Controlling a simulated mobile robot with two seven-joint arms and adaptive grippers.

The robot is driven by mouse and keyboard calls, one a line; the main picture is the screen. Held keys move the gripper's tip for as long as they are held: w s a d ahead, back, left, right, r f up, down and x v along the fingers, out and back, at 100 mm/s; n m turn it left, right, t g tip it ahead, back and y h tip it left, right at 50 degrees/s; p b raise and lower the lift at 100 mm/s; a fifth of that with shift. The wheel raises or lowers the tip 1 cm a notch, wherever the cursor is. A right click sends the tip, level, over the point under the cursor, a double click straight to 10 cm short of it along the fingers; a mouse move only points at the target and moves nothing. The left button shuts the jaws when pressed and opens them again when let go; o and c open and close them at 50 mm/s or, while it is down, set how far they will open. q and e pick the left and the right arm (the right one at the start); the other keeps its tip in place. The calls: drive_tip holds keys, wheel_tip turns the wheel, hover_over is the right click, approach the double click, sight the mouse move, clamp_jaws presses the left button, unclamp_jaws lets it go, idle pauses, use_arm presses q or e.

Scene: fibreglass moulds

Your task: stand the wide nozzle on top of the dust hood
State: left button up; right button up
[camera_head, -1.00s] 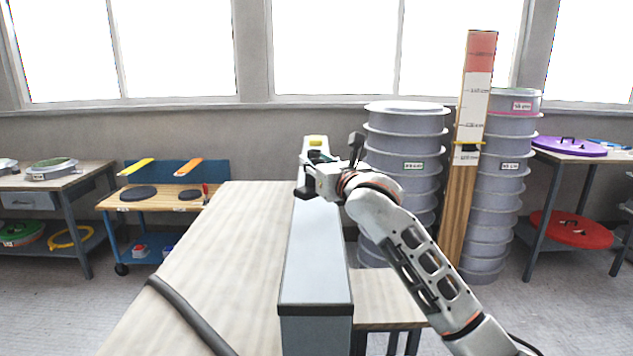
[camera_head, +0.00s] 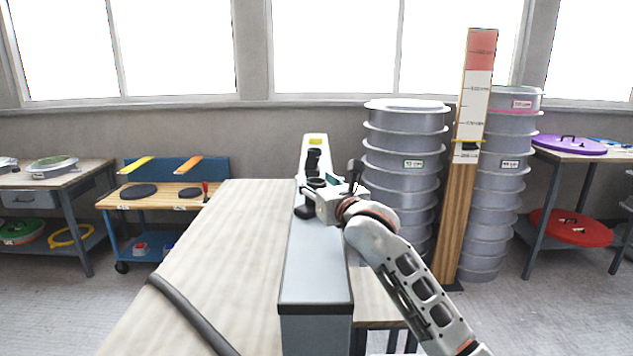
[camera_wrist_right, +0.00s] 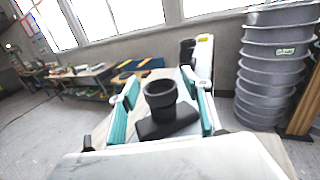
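The black wide nozzle (camera_wrist_right: 160,108) stands upright in the right wrist view, its round neck up and its flat foot down. It sits between the two teal fingers of my right gripper (camera_wrist_right: 161,84), with gaps visible beside the neck, so the fingers look open around it. In the head view the right gripper (camera_head: 318,193) is over the long grey box (camera_head: 316,280), which looks like the dust hood. The dark nozzle foot (camera_head: 304,212) shows below it at the box's left edge; whether it touches the top is unclear. My left gripper is out of view.
A white panel with a yellow label (camera_head: 317,141) and a black item stand behind the gripper. A pale wooden table (camera_head: 215,260) with a dark hose (camera_head: 185,308) lies left. Stacked grey rings (camera_head: 405,150) and a tall wooden gauge (camera_head: 462,190) stand right.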

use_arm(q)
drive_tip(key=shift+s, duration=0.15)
use_arm(e)
drive_tip(key=shift+r, duration=0.1)
drive_tip(key=shift+s, duration=0.15)
drive_tip(key=b+v, duration=0.1)
drive_tip(key=v, duration=0.9)
drive_tip(key=shift+d, duration=0.1)
drive_tip(key=shift+s+d, duration=0.2)
drive_tip(key=shift+s, duration=0.45)
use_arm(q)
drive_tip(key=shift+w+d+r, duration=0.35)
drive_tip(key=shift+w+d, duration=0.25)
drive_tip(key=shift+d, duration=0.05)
use_arm(e)
drive_tip(key=shift+s, duration=0.15)
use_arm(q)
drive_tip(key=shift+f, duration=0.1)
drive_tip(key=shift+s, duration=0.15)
